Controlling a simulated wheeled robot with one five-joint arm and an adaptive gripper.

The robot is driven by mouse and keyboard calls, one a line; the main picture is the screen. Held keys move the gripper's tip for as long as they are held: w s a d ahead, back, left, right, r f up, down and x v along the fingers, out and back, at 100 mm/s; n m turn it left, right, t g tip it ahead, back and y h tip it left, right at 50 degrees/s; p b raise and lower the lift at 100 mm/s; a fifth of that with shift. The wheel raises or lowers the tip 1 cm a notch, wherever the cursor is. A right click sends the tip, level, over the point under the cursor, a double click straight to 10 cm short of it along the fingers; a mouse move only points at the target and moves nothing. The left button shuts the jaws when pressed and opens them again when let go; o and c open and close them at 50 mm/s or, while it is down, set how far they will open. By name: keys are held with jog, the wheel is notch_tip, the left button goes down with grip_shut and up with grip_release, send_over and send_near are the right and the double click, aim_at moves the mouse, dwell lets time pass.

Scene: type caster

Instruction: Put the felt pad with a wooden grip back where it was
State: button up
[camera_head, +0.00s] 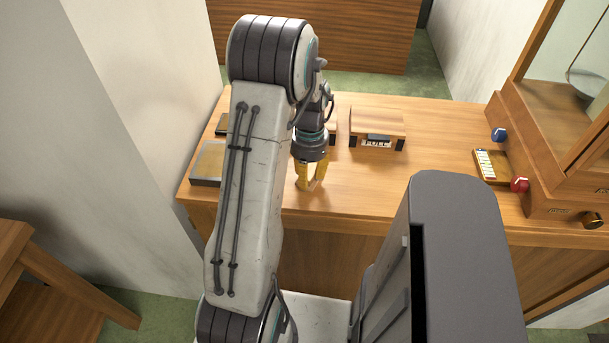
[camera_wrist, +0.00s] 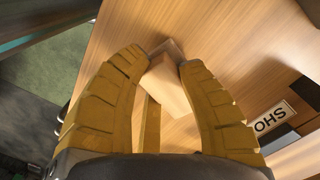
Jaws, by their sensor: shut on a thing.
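My gripper (camera_head: 312,184) is over the front left part of the wooden counter (camera_head: 365,185), with its yellow fingers pointing down. In the wrist view my gripper (camera_wrist: 163,58) has its fingers closed on a light wooden block, the grip of the felt pad (camera_wrist: 170,85). A greyish strip shows at the far end of this piece, between the fingertips.
A wooden block labelled FULL (camera_head: 377,122) stands right of my gripper; another, labelled SHO in the wrist view (camera_wrist: 274,116), is partly hidden behind it. A grey-topped box (camera_head: 207,161) lies left. A small tray (camera_head: 492,179), red knob (camera_head: 519,184), blue knob (camera_head: 498,134) and glass-sided case (camera_head: 545,140) are right.

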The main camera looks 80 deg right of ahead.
jog(key=shift+f, duration=0.2)
jog(key=o, duration=1.1)
jog(key=shift+r, duration=0.1)
jog(key=shift+o, duration=0.2)
jog(key=r+b, duration=0.1)
jog(key=r, duration=0.2)
jog(key=r+b, duration=0.1)
jog(key=r, duration=0.3)
jog(key=r+b, duration=0.1)
jog(key=r, duration=0.2)
jog(key=shift+d+r, duration=0.2)
jog(key=shift+d, duration=0.2)
jog(key=shift+w+r, duration=0.1)
jog(key=shift+r, duration=0.85)
